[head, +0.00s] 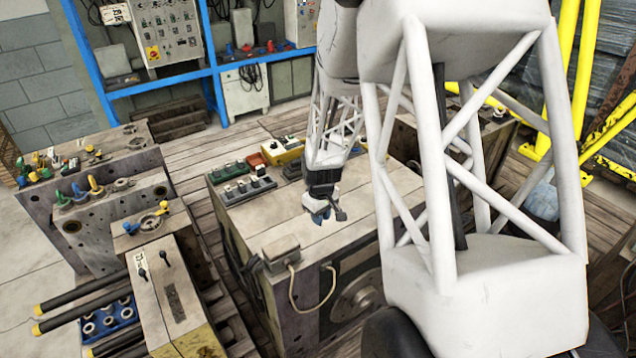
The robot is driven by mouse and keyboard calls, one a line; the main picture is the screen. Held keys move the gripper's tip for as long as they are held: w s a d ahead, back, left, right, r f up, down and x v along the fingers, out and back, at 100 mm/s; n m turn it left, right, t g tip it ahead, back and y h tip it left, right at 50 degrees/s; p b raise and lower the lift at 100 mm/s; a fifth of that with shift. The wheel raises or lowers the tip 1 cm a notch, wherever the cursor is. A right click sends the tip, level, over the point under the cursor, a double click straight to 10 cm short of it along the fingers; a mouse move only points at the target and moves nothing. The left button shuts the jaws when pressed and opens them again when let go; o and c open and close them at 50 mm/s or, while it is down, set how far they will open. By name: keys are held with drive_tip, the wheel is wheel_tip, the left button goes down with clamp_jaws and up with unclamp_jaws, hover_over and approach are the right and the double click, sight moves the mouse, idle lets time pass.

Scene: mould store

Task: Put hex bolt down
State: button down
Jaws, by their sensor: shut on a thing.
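My gripper (322,215) points down above the pale wooden top of the middle block (285,222), near its centre. It is shut on a small dark grey piece, which I take to be the hex bolt (340,212). The bolt sticks out at the right side of the fingers. It is small in the head view, so its exact tilt cannot be told. Whether it touches the top beneath cannot be told either.
Green (228,172), red and yellow (283,152) trays and a dark tray (249,190) of small parts line the block's back. A grey box (281,252) with a cable sits at its front edge. Bare top surrounds my gripper. Tool-covered blocks (110,205) stand left.

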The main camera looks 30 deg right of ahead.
drive_tip(key=shift+w, duration=0.15)
drive_tip(key=w+d, duration=0.2)
drive_tip(key=w, duration=0.2)
drive_tip(key=w+d+f, duration=0.1)
drive_tip(key=w+d, duration=0.1)
drive_tip(key=w, duration=0.3)
drive_tip(key=w+d, duration=0.2)
drive_tip(key=w, duration=0.3)
drive_tip(key=shift+w+d+f, duration=0.1)
drive_tip(key=shift+w+f, duration=0.15)
drive_tip(key=shift+f, duration=1.75)
drive_tip(key=shift+f, duration=0.1)
drive_tip(key=c, duration=1)
unclamp_jaws()
